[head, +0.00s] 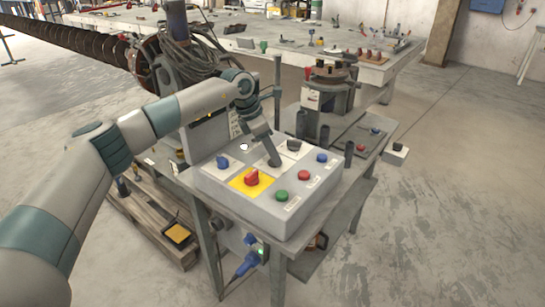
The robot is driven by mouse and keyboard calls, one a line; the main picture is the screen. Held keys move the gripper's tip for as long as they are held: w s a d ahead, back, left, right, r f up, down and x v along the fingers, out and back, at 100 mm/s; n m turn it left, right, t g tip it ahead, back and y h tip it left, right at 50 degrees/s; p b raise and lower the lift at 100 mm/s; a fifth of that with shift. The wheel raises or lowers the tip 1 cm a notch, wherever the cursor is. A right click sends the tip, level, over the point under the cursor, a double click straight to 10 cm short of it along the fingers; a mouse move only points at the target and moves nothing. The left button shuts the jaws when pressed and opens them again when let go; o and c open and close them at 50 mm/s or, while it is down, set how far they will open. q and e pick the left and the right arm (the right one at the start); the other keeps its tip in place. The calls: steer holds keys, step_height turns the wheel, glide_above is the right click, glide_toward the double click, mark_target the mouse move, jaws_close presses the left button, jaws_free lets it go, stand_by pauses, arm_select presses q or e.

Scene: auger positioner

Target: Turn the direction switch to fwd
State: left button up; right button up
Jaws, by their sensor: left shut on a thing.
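A grey control box (228,188) sits on a metal stand, with several buttons and knobs on its sloped top. My left gripper (274,161) points down onto the middle of this panel and is shut on a small switch knob, which the fingers mostly hide. This appears to be the direction switch; its labels and pointer position are too small or covered to read. A dark knob (293,145) sits just right of and behind the gripper. My right gripper is not in view.
A long auger (95,45) and a workbench (285,38) lie behind.

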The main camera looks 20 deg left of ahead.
arm_select(q)
steer(key=shift+w+m+g+b, duration=0.1)
steer(key=shift+m+g+b, duration=0.25)
steer(key=shift+m, duration=0.65)
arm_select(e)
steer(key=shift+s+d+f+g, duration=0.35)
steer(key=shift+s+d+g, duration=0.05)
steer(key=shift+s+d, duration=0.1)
arm_select(q)
steer(key=o, duration=1.1)
steer(key=shift+a+r, duration=0.1)
steer(key=shift+r, duration=0.05)
steer(key=shift+a+r, duration=0.2)
steer(key=shift+r, duration=0.35)
steer(key=b+v, duration=0.2)
steer(key=v, duration=1.4)
steer(key=shift+a, duration=0.2)
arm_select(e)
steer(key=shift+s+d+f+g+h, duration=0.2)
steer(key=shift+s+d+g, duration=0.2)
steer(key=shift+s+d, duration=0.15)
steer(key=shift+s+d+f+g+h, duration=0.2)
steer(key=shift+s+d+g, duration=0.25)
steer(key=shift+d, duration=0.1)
